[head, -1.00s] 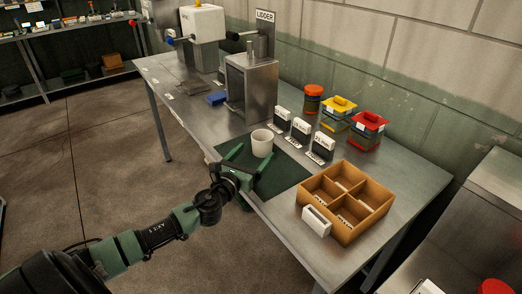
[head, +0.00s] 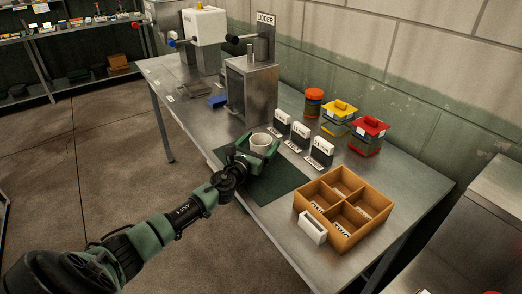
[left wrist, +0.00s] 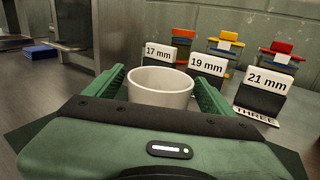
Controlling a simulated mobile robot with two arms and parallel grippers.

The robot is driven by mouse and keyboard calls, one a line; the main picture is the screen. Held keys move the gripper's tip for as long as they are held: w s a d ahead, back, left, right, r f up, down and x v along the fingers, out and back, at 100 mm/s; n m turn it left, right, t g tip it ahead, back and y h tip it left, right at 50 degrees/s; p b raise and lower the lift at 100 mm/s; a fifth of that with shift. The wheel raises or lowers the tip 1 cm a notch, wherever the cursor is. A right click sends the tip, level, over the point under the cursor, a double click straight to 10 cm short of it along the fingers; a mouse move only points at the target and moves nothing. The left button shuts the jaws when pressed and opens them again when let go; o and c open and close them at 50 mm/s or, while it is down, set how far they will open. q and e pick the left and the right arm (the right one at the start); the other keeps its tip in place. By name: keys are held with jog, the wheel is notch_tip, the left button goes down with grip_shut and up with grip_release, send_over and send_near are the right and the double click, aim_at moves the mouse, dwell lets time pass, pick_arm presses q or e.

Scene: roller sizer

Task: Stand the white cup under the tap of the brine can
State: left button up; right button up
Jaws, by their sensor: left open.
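The white cup (head: 261,144) stands upright on the dark green mat (head: 284,181) on the metal bench. My left gripper (head: 262,152) is open around the cup, with one finger on each side. In the left wrist view the cup (left wrist: 160,88) sits between the two green fingers (left wrist: 160,95), and small gaps seem to show beside it. The cup's lower part is hidden by the gripper body. I cannot make out a brine can or its tap for certain. My right gripper is not in view.
Label stands marked 17 mm (left wrist: 159,54), 19 mm (left wrist: 207,66) and 21 mm (left wrist: 266,84) are close behind the cup. The lidder (head: 252,90) stands behind left. An orange divided tray (head: 309,191) is at the right. Lidded jars (head: 367,137) line the wall side.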

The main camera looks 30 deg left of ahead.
pick_arm(q)
jog(key=shift+r, duration=0.1)
jog(key=c, duration=1.6)
